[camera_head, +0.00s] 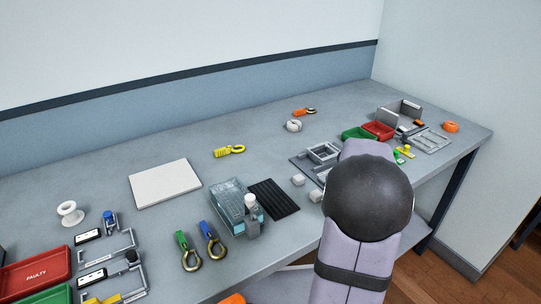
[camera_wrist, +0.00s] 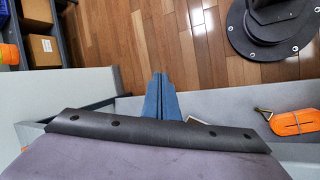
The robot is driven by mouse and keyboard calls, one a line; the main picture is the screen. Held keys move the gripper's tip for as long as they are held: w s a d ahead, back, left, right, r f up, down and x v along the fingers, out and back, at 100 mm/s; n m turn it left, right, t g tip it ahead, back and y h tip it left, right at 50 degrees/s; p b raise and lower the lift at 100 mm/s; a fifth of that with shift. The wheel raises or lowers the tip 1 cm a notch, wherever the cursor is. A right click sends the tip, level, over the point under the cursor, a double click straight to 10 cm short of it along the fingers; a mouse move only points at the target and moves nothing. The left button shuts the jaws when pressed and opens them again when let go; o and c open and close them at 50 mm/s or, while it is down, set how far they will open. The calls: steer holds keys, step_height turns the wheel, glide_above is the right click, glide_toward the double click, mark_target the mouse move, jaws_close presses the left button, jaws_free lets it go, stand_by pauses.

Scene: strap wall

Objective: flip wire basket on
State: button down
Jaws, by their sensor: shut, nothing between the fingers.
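I cannot pick out a wire basket or a switch for it with certainty. A teal box with a clear, ribbed top (camera_head: 228,197) lies mid-table in the head view. A grey open frame (camera_head: 322,152) stands farther right, partly behind my arm, and a flat light-grey rack (camera_head: 431,141) lies near the right end. My gripper shows in the wrist view as two blue fingers (camera_wrist: 160,77) close together, shut and empty, with wood floor beyond them. In the head view my arm hides it.
Green and blue straps with metal rings (camera_head: 186,250) lie in front of the teal box. A white-capped bottle (camera_head: 252,218) and black ribbed mat (camera_head: 273,199) are beside it. Red tray (camera_head: 36,272) is at left. A white board (camera_head: 165,183) lies behind.

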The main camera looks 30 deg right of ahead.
steer(key=w+a+r+n+y+p, duration=0.1)
steer(key=w+a+r+n+p, duration=0.25)
steer(key=a+r, duration=0.3)
steer(key=w+a+r+n+y+p, duration=0.1)
steer(key=w+a+r+n+p, duration=0.15)
steer(key=a+r+p, duration=0.4)
step_height(320, 180, up, 19)
steer(key=m+t+y+p, duration=0.15)
steer(key=t+p, duration=0.25)
steer(key=p, duration=0.8)
glide_above(249, 197)
steer(key=shift+w+r+y, duration=0.1)
steer(key=shift+r+y, duration=0.05)
steer(key=shift+y, duration=0.3)
step_height(249, 197, down, 14)
steer(key=p, duration=0.3)
